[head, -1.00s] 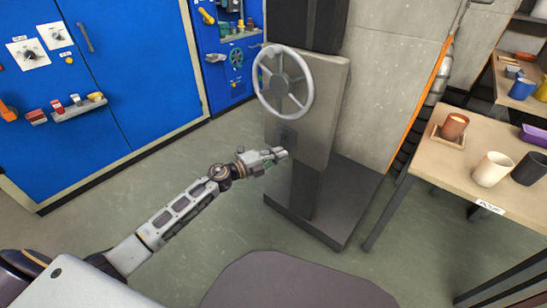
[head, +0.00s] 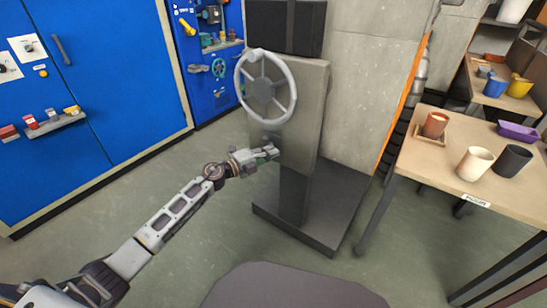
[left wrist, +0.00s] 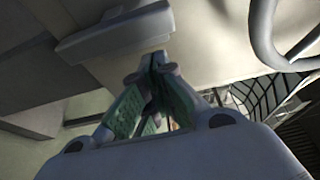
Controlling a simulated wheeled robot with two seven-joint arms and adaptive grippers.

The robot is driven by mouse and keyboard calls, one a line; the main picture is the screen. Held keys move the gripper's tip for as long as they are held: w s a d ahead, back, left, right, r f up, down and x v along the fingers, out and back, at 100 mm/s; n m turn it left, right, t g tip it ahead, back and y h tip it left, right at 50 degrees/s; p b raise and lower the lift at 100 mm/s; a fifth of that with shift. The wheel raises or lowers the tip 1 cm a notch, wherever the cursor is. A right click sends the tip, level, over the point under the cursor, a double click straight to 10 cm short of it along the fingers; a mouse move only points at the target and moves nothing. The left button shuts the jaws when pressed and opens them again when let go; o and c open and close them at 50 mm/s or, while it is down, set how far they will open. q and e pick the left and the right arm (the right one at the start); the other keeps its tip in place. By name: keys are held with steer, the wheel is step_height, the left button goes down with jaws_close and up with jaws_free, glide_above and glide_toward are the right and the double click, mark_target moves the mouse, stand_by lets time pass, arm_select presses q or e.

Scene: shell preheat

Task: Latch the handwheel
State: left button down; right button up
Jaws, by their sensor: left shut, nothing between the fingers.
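The grey handwheel (head: 265,87), a spoked ring, is on the front of a grey box on a pedestal. A small dark latch part (head: 271,138) is on the box front below the wheel. My left gripper (head: 274,152) is shut and empty, just below that part and close to the box. In the left wrist view, the closed fingertips (left wrist: 154,58) are right under a pale protruding bar (left wrist: 115,31); I cannot tell if they touch it. Part of the wheel rim (left wrist: 262,40) curves at the upper right there. My right gripper is out of view.
The pedestal's dark base plate (head: 335,205) is on the green floor. At right, a wooden table (head: 430,165) holds several cups and a purple tray (head: 518,131). Blue cabinets (head: 95,60) line the left. Floor between the cabinets and pedestal is clear.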

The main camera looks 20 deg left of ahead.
arm_select(q)
steer(key=shift+w+a, duration=0.2)
steer(key=shift+a, duration=0.35)
steer(key=shift+r, duration=0.1)
steer(key=shift+a+n, duration=0.1)
steer(key=shift+n, duration=0.3)
steer(key=shift+w+a+r+n, duration=0.1)
steer(key=shift+r+n, duration=0.1)
steer(key=shift+n, duration=0.1)
stand_by(0.4)
